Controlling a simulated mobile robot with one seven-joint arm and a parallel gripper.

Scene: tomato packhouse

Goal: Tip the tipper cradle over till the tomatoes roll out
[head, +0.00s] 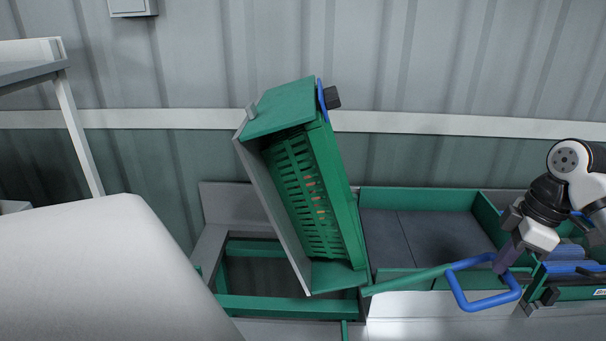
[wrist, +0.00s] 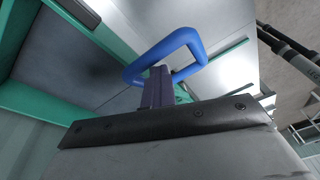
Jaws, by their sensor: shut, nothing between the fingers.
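The tipper cradle (head: 278,111) is tilted steeply to the right in the head view, with a slotted green crate (head: 297,190) in it. Faint reddish patches show through the crate's slots; they may be tomatoes, but none is clearly visible. A green lever (head: 410,280) runs right from the cradle's foot to a blue loop handle (head: 462,292). My gripper (head: 503,262) is at the loop's upper right side. In the wrist view my gripper's fingers (wrist: 156,88) are shut and overlap the blue loop (wrist: 190,38). Nothing is between them; I cannot tell whether they touch the loop.
A green-walled tray (head: 420,198) with a bare dark floor (head: 445,238) lies right of the cradle. A green frame (head: 270,306) is below the cradle. A corrugated wall (head: 420,60) stands behind. A pale rounded body (head: 100,270) fills the lower left.

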